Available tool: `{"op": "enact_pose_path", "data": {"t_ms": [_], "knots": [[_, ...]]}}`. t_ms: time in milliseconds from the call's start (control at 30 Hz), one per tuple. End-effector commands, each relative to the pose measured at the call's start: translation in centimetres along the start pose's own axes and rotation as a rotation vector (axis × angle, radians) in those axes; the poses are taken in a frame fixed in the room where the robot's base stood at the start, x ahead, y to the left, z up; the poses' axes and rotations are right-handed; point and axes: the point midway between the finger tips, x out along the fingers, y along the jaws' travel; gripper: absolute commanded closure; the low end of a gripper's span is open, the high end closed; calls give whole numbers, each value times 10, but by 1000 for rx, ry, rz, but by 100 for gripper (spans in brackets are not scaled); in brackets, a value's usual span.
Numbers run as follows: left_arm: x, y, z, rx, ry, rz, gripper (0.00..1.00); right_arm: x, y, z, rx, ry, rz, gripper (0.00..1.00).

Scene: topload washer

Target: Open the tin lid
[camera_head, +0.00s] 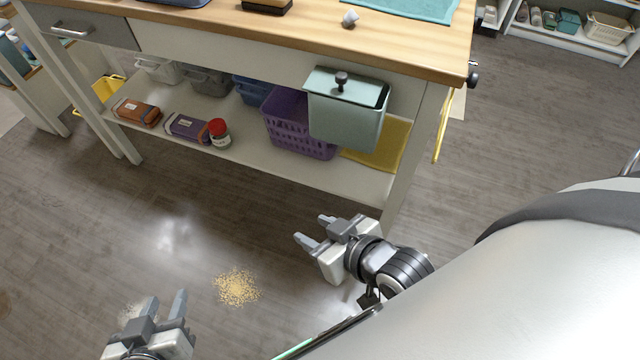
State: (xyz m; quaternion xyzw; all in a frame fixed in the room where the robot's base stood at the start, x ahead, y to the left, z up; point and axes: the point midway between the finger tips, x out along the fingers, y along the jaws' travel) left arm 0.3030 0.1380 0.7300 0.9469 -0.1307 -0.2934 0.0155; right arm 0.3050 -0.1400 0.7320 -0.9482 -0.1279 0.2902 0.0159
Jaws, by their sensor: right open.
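A pale green tin (345,125) hangs at the front of the wooden-topped table, near its right end. Its flat pale green lid (318,81) lies across the top with a black knob (341,79) on it. A dark strip shows at the right end under the lid; I cannot tell whether this is a gap. My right gripper (314,230) is open and empty, below the tin in the picture and apart from it. My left gripper (167,298) is open and empty at the lower left, over the floor and far from the tin.
The lower shelf (250,156) holds a purple basket (288,120), a red-lidded jar (219,133) and packets. Yellowish grains (237,287) are on the floor. The floor before the table is otherwise mostly clear.

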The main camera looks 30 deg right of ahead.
Motion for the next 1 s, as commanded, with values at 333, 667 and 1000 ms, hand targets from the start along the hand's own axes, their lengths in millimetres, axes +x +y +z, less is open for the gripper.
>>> {"op": "enact_pose_path", "data": {"t_ms": [333, 667, 1000], "knots": [[-10, 0, -13, 17, -9, -10, 64, -45, 90, -89, 31, 373, 243, 59], [-8, -3, -4, 39, -38, -19, 64, -77, 132, -138, -11, 600, 338, 59], [-10, -4, -8, 50, -38, -21, 64, -23, 154, -178, -10, 598, 337, 59]]}}
